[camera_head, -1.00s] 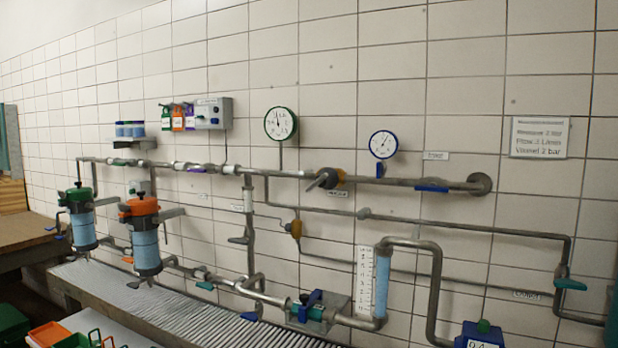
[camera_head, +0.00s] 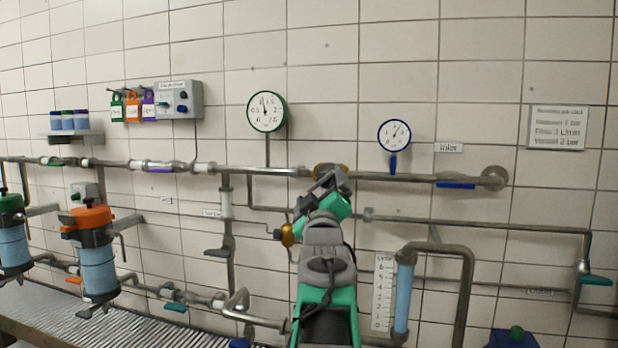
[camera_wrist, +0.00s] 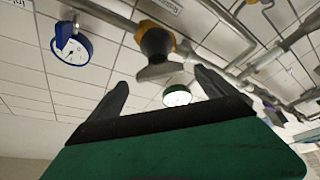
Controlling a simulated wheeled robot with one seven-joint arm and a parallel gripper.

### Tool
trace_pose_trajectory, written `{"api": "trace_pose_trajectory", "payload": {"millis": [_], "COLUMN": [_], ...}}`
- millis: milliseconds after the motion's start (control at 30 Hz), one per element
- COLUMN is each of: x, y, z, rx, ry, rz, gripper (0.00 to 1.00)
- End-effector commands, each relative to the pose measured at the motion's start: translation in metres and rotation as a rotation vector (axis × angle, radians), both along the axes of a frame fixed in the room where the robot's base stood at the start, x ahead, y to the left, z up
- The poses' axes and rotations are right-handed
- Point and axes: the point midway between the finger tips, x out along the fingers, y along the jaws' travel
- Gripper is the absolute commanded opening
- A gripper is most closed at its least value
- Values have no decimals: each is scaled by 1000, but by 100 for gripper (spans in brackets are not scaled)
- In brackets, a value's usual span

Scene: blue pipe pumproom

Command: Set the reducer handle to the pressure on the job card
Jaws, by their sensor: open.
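The reducer on the upper pipe is mostly hidden by my gripper (camera_head: 334,182) in the head view; a bit of its yellow-brown body (camera_head: 322,168) shows. In the wrist view the dark reducer handle (camera_wrist: 155,72) stands out from its yellow-ringed body, beyond and between the fingertips. My gripper (camera_wrist: 160,78) is open, with nothing between its fingers; no contact shows. The job card (camera_head: 558,128) hangs at the right; its last line seems to read 2 bar, the first is blurred. A green-rimmed gauge (camera_head: 267,112) is left of the reducer, a blue-rimmed gauge (camera_head: 394,135) right.
The upper pipe (camera_head: 270,170) runs along the tiled wall. A yellow fitting (camera_head: 287,235) sits below left of my gripper, and a clear blue tube (camera_head: 403,295) at lower right. Orange-topped (camera_head: 97,265) and green-topped filters stand left. Wall space above the pipe is largely free.

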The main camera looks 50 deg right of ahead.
Motion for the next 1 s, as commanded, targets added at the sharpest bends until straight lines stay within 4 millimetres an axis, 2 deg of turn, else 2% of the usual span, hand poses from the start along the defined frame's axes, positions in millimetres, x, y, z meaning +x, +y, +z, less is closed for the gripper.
{"api": "trace_pose_trajectory", "payload": {"millis": [300,433,667,1000], "x": [34,41,43,43], "y": [-45,-53,-52,-52], "z": [17,18,18,18], "rx": [6,7,7,8], "ry": [1,2,1,2], "rz": [-2,-1,3,3], "gripper": [94,94,94,68]}}
